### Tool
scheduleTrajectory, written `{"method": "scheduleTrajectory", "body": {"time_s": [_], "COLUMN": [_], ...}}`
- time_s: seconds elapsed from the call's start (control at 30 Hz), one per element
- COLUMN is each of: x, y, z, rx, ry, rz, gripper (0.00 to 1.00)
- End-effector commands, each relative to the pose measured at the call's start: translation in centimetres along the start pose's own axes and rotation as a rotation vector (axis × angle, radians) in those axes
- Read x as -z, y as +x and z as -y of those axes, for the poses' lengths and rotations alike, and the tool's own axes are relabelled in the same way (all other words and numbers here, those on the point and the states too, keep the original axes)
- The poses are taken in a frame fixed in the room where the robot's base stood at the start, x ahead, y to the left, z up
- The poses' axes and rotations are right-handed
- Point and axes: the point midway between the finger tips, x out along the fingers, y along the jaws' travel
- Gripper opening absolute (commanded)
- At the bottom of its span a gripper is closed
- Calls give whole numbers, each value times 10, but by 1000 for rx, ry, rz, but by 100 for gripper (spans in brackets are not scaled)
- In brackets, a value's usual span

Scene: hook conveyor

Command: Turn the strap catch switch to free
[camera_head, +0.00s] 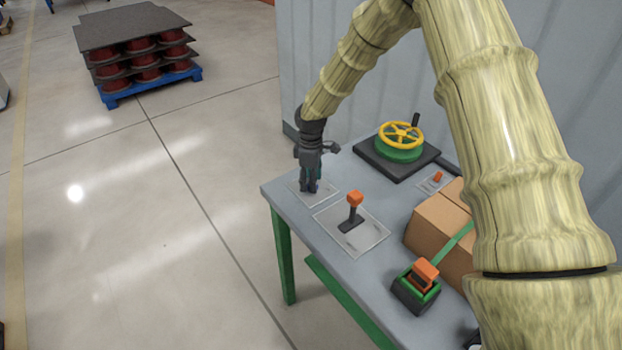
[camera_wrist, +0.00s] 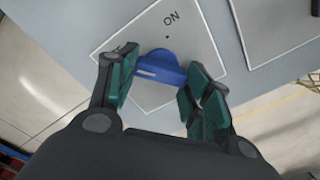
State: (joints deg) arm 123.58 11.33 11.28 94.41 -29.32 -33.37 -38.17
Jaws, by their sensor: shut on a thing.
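My gripper (camera_head: 310,186) points down at the left end of the table, over a light square plate (camera_head: 325,201). In the wrist view my gripper (camera_wrist: 163,68) is shut on a blue knob (camera_wrist: 160,66), one finger on each side. The knob sits on the plate (camera_wrist: 128,33), which is marked "ON" and has a small dot. No "free" mark is in sight. In the head view my fingers hide the knob. A small orange switch (camera_head: 437,177) stands on another plate beside a cardboard box (camera_head: 437,222). No label shows which one is the strap catch switch.
An orange-topped lever (camera_head: 354,199) stands on a plate close to my gripper. A yellow handwheel (camera_head: 401,135) on a green base is behind it. A green strap (camera_head: 453,242) crosses the box to a green-and-orange catch (camera_head: 424,274).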

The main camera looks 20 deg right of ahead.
Motion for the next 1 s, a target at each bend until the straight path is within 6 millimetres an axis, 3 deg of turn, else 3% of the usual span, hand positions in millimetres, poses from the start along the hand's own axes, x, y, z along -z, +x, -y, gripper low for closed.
{"method": "scheduleTrajectory", "body": {"time_s": [0.77,0.8,0.9,1.0], "x": [0,0,0,0], "y": [-1,-1,-1,0], "z": [-1,-1,0,0], "rx": [-2,-2,-2,-1], "ry": [-100,-99,-99,-99], "rz": [0,0,0,0], "gripper": [26,55,71,71]}}
